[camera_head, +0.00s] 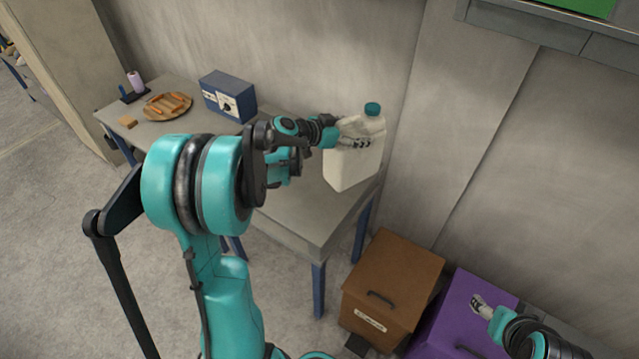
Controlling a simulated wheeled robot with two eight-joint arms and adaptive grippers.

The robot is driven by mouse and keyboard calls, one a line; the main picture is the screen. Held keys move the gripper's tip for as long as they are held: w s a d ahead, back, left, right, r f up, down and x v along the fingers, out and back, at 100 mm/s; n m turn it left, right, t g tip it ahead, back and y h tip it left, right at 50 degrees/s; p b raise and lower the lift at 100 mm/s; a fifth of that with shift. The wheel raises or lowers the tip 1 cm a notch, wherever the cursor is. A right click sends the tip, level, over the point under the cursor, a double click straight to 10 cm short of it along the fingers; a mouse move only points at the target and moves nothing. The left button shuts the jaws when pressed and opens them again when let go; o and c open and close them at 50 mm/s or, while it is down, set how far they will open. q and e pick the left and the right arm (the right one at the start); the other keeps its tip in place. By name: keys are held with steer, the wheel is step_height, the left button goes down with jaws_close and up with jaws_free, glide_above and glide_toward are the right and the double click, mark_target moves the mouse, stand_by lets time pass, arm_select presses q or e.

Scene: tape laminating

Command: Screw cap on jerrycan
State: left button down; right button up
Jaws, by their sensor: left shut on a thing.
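The jerrycan (350,169) is off-white and stands upright, at the right end of the table in the head view. A teal cap (372,109) sits at its top, over the neck; whether it is threaded tight cannot be told. My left gripper (362,142) is at the upper part of the jerrycan, shut on it just below the cap. My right gripper (478,302) is low at the right, in front of the purple cabinet, well away from the jerrycan. Its fingers are too small to tell open from shut.
The grey table (300,228) stands against the wall. On it are a blue box (228,95), a round wooden plate (167,105) with orange items, a purple roll (136,81) and a small tan block (128,122). A brown cabinet (395,275) and purple cabinet (455,325) stand right.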

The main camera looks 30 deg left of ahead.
arm_select(q)
steer(key=a+f+b, duration=0.3)
steer(key=a+f, duration=0.4)
steer(key=a, duration=0.4)
steer(key=shift+a, duration=0.3)
step_height(320, 180, down, 4)
steer(key=shift+b, duration=0.8)
jaws_free()
steer(key=shift+f, duration=0.15)
